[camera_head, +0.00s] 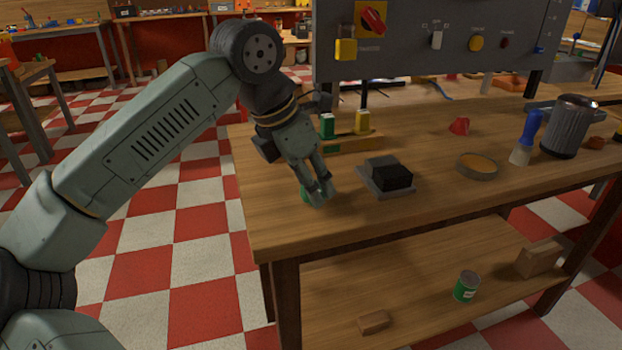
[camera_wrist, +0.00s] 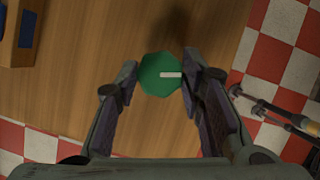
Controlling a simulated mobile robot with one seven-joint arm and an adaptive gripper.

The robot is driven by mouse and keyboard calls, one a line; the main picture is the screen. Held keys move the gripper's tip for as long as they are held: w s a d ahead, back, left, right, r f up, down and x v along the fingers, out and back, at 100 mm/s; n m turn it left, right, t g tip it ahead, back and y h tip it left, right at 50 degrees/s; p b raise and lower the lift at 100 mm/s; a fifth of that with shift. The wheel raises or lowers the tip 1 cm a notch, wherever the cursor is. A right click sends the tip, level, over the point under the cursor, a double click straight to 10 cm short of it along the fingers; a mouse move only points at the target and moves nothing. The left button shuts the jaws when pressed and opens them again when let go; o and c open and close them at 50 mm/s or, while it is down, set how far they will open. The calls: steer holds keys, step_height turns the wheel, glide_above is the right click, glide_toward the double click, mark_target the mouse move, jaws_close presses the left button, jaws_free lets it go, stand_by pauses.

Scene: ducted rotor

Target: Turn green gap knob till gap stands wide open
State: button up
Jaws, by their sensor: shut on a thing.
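The green knob (camera_wrist: 158,74) sits between my fingertips in the wrist view. It is many-sided, with a white pointer mark that points right in that view. In the head view only a sliver of the green knob (camera_head: 305,195) shows beside my fingers, near the table's left front. My gripper (camera_head: 319,196) points down at the tabletop there. In the wrist view my gripper (camera_wrist: 160,84) has a finger on each side of the knob, shut on it. I cannot make out the gap itself in either view.
A black block on a grey base (camera_head: 388,176) stands just right of my gripper. Behind are a green block (camera_head: 327,125) and a yellow block (camera_head: 362,122) on a yellow base. A grey control panel (camera_head: 440,40) rises at the back. The table's front edge is close.

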steer(key=shift+m, duration=0.7)
steer(key=o, duration=1.1)
steer(key=shift+o, duration=0.2)
steer(key=v, duration=1.2)
steer(key=shift+w, duration=0.3)
steer(key=shift+a, duration=0.1)
